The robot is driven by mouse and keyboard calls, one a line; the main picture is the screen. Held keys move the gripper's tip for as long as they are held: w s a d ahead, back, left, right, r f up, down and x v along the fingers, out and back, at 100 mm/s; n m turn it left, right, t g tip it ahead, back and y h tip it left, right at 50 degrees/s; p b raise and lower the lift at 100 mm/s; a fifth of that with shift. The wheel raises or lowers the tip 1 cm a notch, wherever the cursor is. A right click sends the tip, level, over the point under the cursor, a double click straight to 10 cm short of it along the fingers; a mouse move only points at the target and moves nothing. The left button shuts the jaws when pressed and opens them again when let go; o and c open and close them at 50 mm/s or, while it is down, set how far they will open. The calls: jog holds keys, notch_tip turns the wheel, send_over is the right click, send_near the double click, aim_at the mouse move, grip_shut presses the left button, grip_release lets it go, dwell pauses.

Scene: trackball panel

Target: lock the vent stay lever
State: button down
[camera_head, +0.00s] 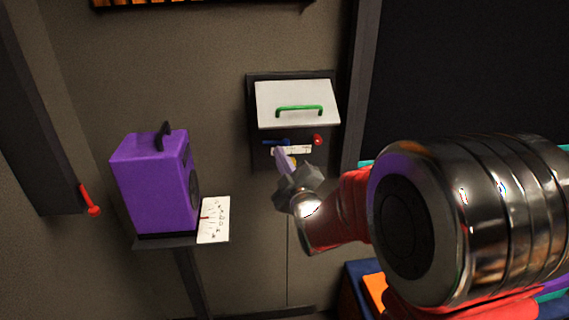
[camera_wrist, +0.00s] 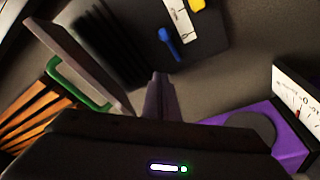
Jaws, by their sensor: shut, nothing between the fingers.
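The vent's pale flap (camera_head: 297,103) with a green handle (camera_head: 299,108) stands out from its dark wall panel. In the wrist view the flap (camera_wrist: 82,62) is swung away from a dark slatted opening. Below it is a small blue lever (camera_head: 272,142), which also shows in the wrist view (camera_wrist: 169,44) beside a white marked strip (camera_wrist: 181,20). I take this for the stay lever; whether it is locked I cannot tell. My gripper (camera_head: 281,152) is shut and empty, just below the blue lever and apart from it in the wrist view (camera_wrist: 158,77). It partly hides the panel's lower part.
A red knob (camera_head: 318,139) sits right of the blue lever. A yellow part (camera_wrist: 197,5) is at the wrist view's top edge. A purple box (camera_head: 152,185) with a white dial card (camera_head: 214,220) stands on a shelf at left. A red-ended lever (camera_head: 91,206) is farther left.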

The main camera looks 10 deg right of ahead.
aim_at(275, 143)
jog(key=w+d+f, duration=0.1)
jog(key=w+d, duration=0.1)
jog(key=w, duration=0.5)
jog(key=shift+w+f, duration=0.2)
jog(key=shift+a+f, duration=0.1)
jog(key=shift+a, duration=0.05)
dwell(0.4)
